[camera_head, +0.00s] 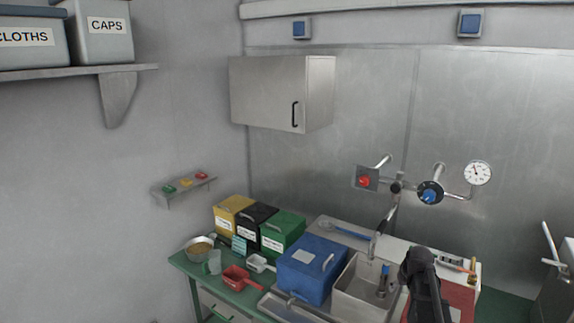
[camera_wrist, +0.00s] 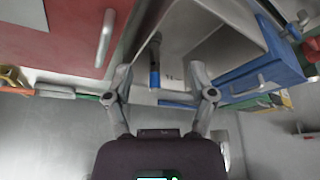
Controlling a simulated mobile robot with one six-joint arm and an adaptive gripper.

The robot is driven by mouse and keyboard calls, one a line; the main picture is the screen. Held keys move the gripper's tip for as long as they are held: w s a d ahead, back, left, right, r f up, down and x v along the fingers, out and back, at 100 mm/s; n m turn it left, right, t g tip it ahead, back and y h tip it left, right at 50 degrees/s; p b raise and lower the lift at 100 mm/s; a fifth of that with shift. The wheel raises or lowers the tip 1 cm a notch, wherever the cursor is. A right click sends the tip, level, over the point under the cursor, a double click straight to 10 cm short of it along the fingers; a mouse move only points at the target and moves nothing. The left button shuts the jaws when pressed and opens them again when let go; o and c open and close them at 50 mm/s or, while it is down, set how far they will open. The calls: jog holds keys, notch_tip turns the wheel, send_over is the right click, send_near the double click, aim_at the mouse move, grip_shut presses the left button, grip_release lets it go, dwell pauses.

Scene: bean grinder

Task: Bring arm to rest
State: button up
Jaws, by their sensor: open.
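My gripper (camera_wrist: 160,70) shows in the wrist view with its two grey fingers spread apart and nothing held between them. The wrist view is turned over, with the counter items toward the top and the wall below. In the head view the dark end of my arm (camera_head: 422,283) rises at the lower right, in front of the sink and the red box. The fingertips cannot be made out there. A blue-handled tool (camera_head: 384,277) stands in the sink (camera_head: 355,298); it also shows beyond the fingers in the wrist view (camera_wrist: 154,68).
A blue box (camera_head: 312,268) stands left of the sink and a red box (camera_head: 458,298) right of it. Yellow, black and green bins (camera_head: 283,232) line the back of the green table (camera_head: 240,297). Wall valves (camera_head: 430,192) and a cabinet (camera_head: 268,92) are above. The air around my arm looks clear.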

jog(key=s+a+f+g+b, duration=0.2)
jog(key=s+a, duration=0.8)
jog(key=s+a+f+g+b, duration=0.2)
jog(key=s+a+f, duration=0.1)
jog(key=s+a, duration=0.7)
jog(key=shift+s+a+f, duration=0.2)
jog(key=shift+a, duration=0.05)
